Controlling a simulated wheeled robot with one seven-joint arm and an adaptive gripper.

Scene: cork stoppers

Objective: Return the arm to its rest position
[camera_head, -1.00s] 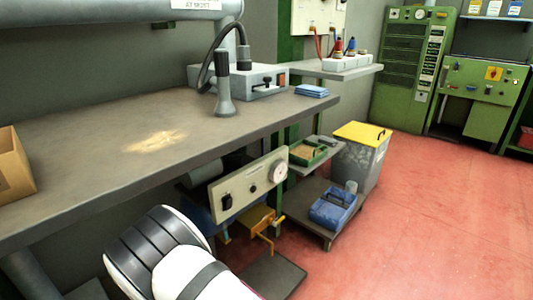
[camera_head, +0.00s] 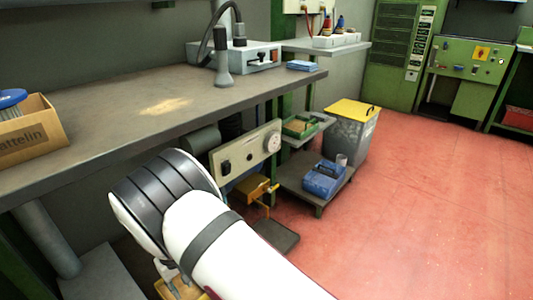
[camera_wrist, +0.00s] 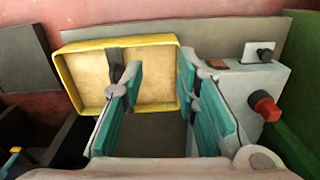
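My arm (camera_head: 215,240), white with dark grey bands, crosses the lower left of the head view, below and in front of the workbench. In the wrist view my gripper (camera_wrist: 163,75) shows two fingers with teal pads standing well apart, with nothing between them. Beyond the fingers is a shallow tray (camera_wrist: 80,72) with a yellow rim and a beige inside. A dark strip lies across the tray, partly behind the left finger. No cork stopper can be made out. In the head view the arm hides most of the gripper.
The grey workbench (camera_head: 120,120) carries a cardboard box (camera_head: 35,140) at left. A control panel (camera_head: 245,155) with a gauge hangs under its edge. A grey bin (camera_head: 350,135) with a yellow lid and a low shelf with a blue crate (camera_head: 323,180) stand beyond. The red floor at right is clear.

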